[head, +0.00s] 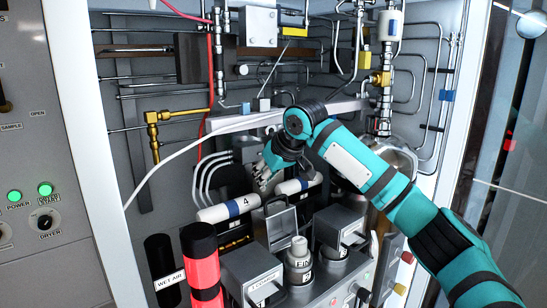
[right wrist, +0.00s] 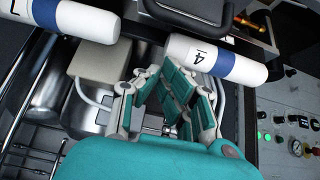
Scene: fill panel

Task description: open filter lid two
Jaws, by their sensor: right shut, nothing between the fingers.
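A metal canister (head: 299,265) with a white knob on top stands at the lower middle of the head view. Its label is partly readable, with a "FI" and a "2". Grey boxes with handles stand around it, one (head: 250,272) with a partly readable label and one (head: 340,226) to the right. Which part is the lid I cannot tell for sure. My right gripper (head: 263,182) is shut and empty, above and left of the canister and apart from it. My left gripper is not in view.
White cylinders with blue bands, one marked 4 (head: 229,208) and another (head: 298,185), lie beside my right gripper. The one marked 4 also shows in the right wrist view (right wrist: 214,58). A red cylinder (head: 202,258) stands lower left. Pipes cover the back wall.

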